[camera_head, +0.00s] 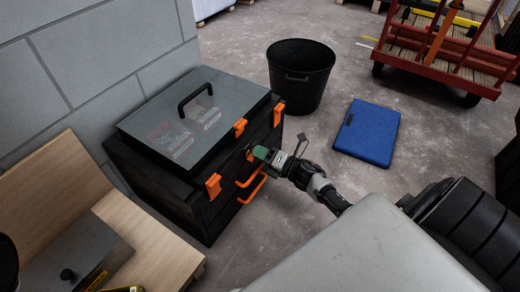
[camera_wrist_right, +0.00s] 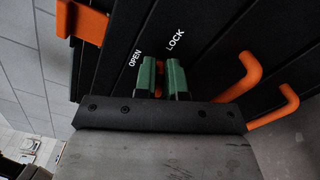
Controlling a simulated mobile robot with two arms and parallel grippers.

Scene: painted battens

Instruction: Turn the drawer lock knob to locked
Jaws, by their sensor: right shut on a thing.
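A black toolbox (camera_head: 200,212) with a grey lid stands by the block wall, with an orange drawer handle (camera_head: 254,188) on its front. In the wrist view the words OPEN and LOCK are printed in white on the black front. My right gripper (camera_head: 258,153) is at this front, above the handle. Its green fingertips (camera_wrist_right: 162,78) are shut on the small orange lock knob (camera_wrist_right: 160,67), just below the lettering. The fingers hide most of the knob, so I cannot tell which way it points. The orange handle (camera_wrist_right: 245,77) shows to the right. My left gripper is not in view.
Orange latches (camera_head: 213,186) stick out near the gripper. A black bucket (camera_head: 301,72) stands behind the toolbox, and a blue flat case (camera_head: 367,132) lies on the floor. A wooden bench (camera_head: 125,217) is at the left. A red cart (camera_head: 440,50) is at the back right.

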